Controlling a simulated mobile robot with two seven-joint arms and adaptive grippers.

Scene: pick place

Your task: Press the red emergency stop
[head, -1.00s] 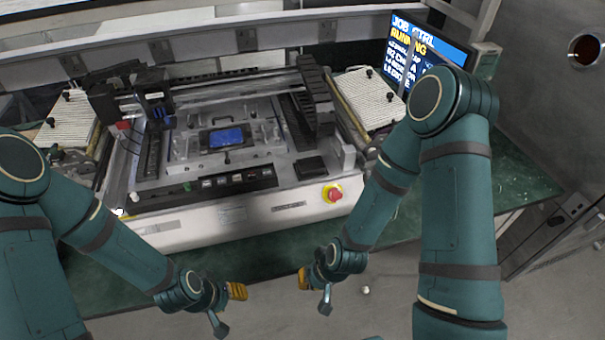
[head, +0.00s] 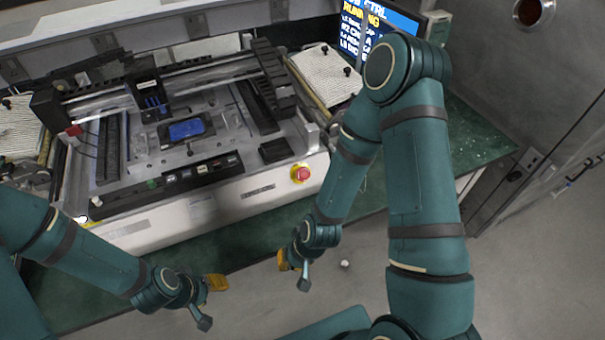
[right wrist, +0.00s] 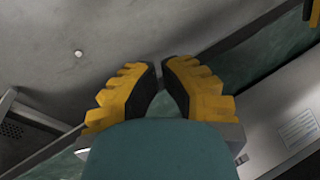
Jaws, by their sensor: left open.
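The red emergency stop (head: 300,173) is a round red button on a yellow base at the right end of the machine's white front panel. My left gripper (head: 216,282) is open, below and left of the button, near the bench's front edge and apart from the machine. My right gripper (head: 284,262) is below the button and apart from it. In the right wrist view my right gripper (right wrist: 160,66) has nothing between its yellow fingers, whose tips are close together. The button does not show in that view.
The white-fronted machine (head: 196,208) stands on a green bench (head: 250,240). A screen (head: 372,25) is behind my right arm. A ribbed white tray (head: 325,75) lies right of the machine.

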